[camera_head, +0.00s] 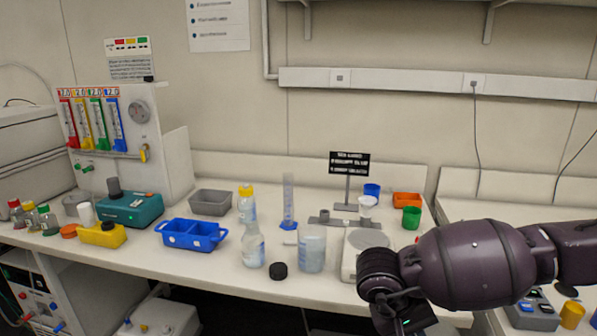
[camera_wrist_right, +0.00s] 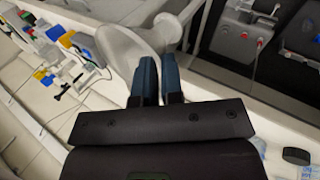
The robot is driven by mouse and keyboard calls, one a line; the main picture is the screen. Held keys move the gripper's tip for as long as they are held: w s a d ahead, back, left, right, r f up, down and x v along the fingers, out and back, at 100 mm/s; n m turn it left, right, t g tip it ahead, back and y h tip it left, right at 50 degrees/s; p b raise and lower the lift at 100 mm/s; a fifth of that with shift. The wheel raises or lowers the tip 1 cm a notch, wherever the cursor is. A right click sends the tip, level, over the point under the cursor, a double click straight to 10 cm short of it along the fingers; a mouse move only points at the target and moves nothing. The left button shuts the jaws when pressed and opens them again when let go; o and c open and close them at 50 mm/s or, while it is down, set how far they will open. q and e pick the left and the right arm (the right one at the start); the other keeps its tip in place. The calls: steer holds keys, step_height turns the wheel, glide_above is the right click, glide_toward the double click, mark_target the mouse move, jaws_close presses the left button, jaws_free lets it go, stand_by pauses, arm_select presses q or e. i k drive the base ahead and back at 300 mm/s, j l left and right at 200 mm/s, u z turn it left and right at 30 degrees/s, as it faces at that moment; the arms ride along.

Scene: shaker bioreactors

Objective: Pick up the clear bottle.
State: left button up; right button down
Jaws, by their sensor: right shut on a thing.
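My right gripper (camera_head: 403,325) hangs at the bottom edge of the head view, in front of the table. In the right wrist view its two blue fingers (camera_wrist_right: 159,80) are close together, shut on a pale see-through vessel (camera_wrist_right: 118,48) that reaches out beyond the fingertips. I cannot tell its exact shape, and it does not show in the head view. A clear bottle (camera_head: 253,248) with a pale label stands uncapped on the table, left of a black cap (camera_head: 278,271). My left gripper is not in view.
A beaker (camera_head: 312,248), a measuring cylinder (camera_head: 288,205), a yellow-capped bottle (camera_head: 246,206) and a white scale (camera_head: 352,262) crowd the table's middle. A blue tray (camera_head: 191,234) and a grey bin (camera_head: 210,202) stand left. Some table front is clear between tray and bottle.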

mark_target(252, 241)
steer(key=i+j+z, duration=0.2)
steer(key=j+z, duration=0.2)
steer(key=i+j, duration=0.15)
steer(key=j, duration=0.2)
steer(key=i+j, duration=0.15)
steer(key=j, duration=0.2)
steer(key=i+j, duration=0.15)
steer(key=j, duration=0.2)
